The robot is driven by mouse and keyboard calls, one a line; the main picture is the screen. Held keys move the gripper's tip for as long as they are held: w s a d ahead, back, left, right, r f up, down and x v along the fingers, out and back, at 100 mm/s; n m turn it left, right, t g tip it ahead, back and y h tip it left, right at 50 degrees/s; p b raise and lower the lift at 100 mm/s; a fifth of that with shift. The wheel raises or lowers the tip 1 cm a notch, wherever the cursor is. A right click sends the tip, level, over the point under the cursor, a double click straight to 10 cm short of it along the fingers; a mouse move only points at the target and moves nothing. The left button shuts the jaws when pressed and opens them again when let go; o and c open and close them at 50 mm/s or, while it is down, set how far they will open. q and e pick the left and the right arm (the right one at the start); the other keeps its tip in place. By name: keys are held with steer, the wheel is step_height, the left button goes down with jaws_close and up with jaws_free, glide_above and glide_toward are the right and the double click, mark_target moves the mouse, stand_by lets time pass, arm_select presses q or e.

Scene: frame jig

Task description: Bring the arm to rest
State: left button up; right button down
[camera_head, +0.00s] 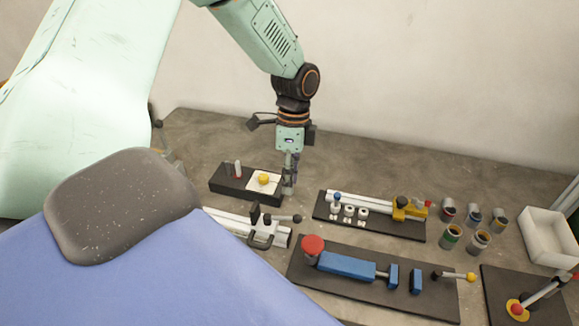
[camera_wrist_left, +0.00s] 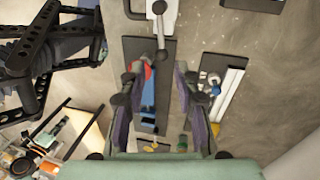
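My left arm (camera_head: 262,40) comes in from the upper left and hangs down over the back of the bench. My left gripper (camera_head: 290,178) points down beside the right end of a black block (camera_head: 222,184) with a white plate and a yellow knob. I cannot tell whether they touch. In the left wrist view the two fingers of my left gripper (camera_wrist_left: 157,88) stand apart, with no object held between them. The bench fixtures show beyond them. My right gripper is not clearly seen in either view.
A silver rail with a clamp (camera_head: 275,234), a black board with a white rail (camera_head: 330,210) and a board with a blue clamp (camera_head: 345,266) stand in front. Several cups (camera_head: 451,233), a white bin (camera_head: 548,238) and a lever fixture (camera_head: 517,308) are right. Bare bench (camera_head: 400,165) lies behind.

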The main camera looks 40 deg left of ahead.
arm_select(q)
steer(key=shift+w+r, duration=0.2)
steer(key=shift+r, duration=0.75)
